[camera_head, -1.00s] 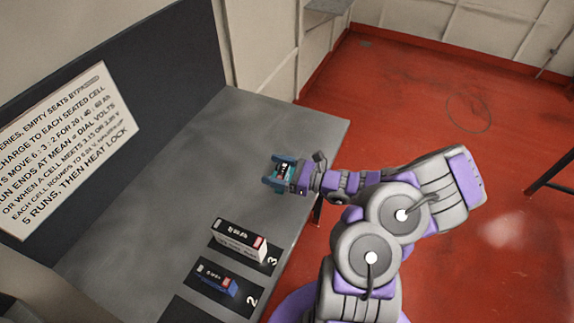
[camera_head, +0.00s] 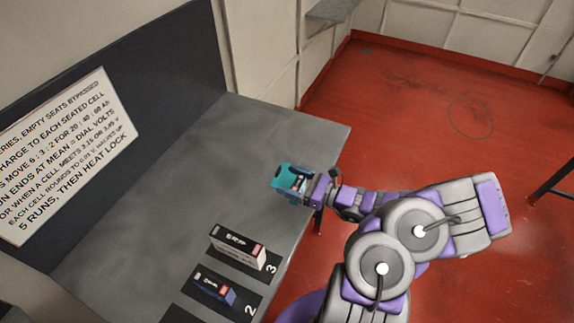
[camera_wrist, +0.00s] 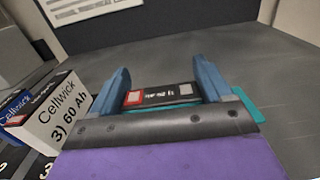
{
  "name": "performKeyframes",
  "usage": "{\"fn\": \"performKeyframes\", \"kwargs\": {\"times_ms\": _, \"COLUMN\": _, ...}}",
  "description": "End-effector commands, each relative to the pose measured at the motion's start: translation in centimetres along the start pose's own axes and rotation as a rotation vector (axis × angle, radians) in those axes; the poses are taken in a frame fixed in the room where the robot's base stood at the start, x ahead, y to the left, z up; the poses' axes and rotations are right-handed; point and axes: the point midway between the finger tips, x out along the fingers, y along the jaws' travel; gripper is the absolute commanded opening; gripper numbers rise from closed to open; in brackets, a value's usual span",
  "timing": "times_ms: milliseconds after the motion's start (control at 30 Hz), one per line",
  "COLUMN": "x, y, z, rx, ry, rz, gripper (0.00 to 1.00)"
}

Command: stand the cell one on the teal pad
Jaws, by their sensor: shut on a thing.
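My gripper (camera_head: 291,183) is over the teal pad (camera_head: 279,174) near the bench's right edge. In the wrist view its two blue fingers (camera_wrist: 160,76) are closed on a cell with a dark top and a red-and-white mark (camera_wrist: 160,95), taken as cell one. Its number cannot be read. The teal pad also shows in the wrist view (camera_wrist: 250,106), just beyond and right of the gripper's grey front edge. The gripper hides most of the pad, and I cannot tell whether the cell's base touches it.
A white cell marked 3 (camera_head: 238,250) and a blue cell (camera_head: 214,287) lie on dark numbered seats at the bench's near end. The grey bench (camera_head: 215,160) is clear to the left and behind. A sign (camera_head: 65,150) is on the back panel.

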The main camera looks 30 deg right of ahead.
Motion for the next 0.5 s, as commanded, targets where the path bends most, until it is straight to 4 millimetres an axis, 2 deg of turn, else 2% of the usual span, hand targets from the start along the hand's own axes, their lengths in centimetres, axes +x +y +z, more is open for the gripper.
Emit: {"fn": "performKeyframes", "kwargs": {"times_ms": 500, "x": 5.3, "y": -8.0, "z": -1.1, "rx": -0.001, "ry": 0.0, "rz": 0.001, "gripper": 0.38}}
